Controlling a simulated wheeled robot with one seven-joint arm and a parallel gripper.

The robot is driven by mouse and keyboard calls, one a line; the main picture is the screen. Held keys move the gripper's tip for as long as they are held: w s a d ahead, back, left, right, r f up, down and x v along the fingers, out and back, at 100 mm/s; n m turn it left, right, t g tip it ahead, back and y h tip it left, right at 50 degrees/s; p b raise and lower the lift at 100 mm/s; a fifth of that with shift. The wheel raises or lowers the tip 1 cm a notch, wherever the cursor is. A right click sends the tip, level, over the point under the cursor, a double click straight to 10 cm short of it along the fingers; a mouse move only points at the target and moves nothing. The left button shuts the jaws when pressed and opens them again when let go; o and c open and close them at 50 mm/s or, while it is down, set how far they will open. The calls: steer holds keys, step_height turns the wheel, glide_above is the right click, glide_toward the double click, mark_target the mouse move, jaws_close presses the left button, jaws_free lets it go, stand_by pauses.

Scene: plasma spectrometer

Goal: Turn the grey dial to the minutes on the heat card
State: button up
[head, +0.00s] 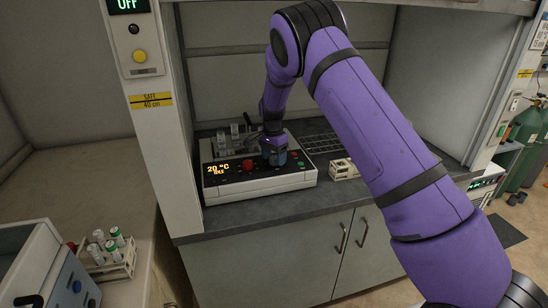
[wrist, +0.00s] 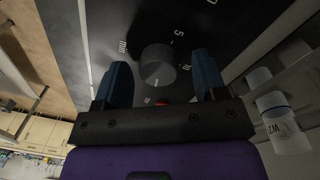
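The grey dial (wrist: 157,66) sits on the black panel of the heater in the wrist view, with "min" at its upper left and "5" and "10" to its right. A pale mark shows at the dial's lower edge; its exact reading is too small to tell. My gripper (wrist: 161,72) is open, one blue finger on each side of the dial with a gap showing on both sides. In the head view my gripper (head: 274,158) is low over the heater (head: 262,186) and hides the dial. The heater's display (head: 218,169) reads 20 °C. I cannot make out a heat card.
Tubes (head: 234,131) stand at the heater's back left. A small pale rack (head: 342,169) is right of the heater, near the hood's front edge. A red knob (head: 248,165) is left of my gripper. A tube rack (head: 108,262) stands on the left bench.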

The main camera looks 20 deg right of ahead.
mark_target(273, 157)
step_height(273, 157, up, 11)
steer(key=shift+w+a+f, duration=0.15)
steer(key=shift+w, duration=0.1)
stand_by(0.5)
steer(key=shift+s, duration=0.15)
